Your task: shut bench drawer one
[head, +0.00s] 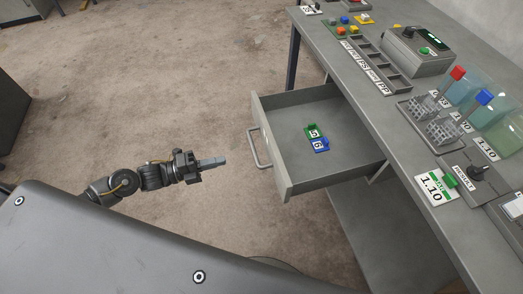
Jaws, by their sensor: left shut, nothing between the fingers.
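The bench drawer (288,180) is pulled out from under the grey bench top, its front facing left with a bar handle (256,150). Inside lie a green tag (313,131) and a blue tag (320,146), each with a white number label. My left gripper (222,161) is shut and empty, to the left of the drawer front and apart from the handle, its fingers pointing right toward the drawer. My right gripper is not in view.
The bench top (345,75) carries a labelled compartment tray (383,75), a grey control box (418,50), wire racks (437,121) with red and blue capped items, and a green-labelled card (434,187). Open floor (190,90) lies left of the drawer.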

